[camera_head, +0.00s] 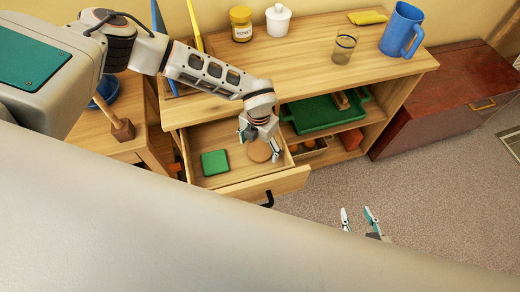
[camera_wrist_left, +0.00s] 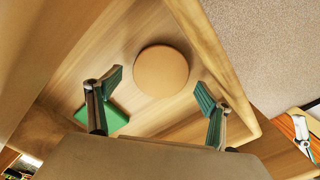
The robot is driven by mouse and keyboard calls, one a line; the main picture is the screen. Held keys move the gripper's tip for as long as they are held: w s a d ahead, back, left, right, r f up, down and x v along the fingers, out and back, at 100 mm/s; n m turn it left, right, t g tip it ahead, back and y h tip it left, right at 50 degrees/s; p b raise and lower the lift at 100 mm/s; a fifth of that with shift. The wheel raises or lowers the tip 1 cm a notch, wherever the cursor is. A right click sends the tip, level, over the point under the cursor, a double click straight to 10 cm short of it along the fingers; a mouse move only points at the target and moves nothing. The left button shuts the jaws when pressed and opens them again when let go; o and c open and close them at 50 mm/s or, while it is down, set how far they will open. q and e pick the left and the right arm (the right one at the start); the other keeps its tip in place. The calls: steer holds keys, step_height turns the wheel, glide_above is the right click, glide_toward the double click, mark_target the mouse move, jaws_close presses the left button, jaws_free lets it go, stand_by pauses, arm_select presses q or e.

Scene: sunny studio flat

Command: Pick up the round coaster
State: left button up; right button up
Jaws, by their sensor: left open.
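The round coaster (camera_head: 258,152) is a flat tan disc lying in the open drawer (camera_head: 250,189). In the left wrist view the round coaster (camera_wrist_left: 160,72) lies whole and unobstructed on the drawer floor. My left gripper (camera_head: 259,146) is open and empty above the drawer, over the coaster, and hides part of it in the head view. In the left wrist view its two green-padded fingers (camera_wrist_left: 159,92) stand apart, below the coaster in the picture. My right gripper (camera_head: 358,215) is open and empty over the carpet at lower right.
A green square coaster (camera_head: 214,163) lies left of the round one. The drawer's walls surround both. The wooden cabinet top (camera_head: 290,70) holds a honey jar (camera_head: 241,24), white pot (camera_head: 278,20), glass (camera_head: 343,49) and blue pitcher (camera_head: 402,31). A green tray (camera_head: 325,113) is on its shelf.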

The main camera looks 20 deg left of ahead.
arm_select(q)
steer(key=shift+f, duration=0.45)
steer(key=shift+c, duration=0.4)
steer(key=c, duration=1.1)
steer(key=shift+r, duration=0.1)
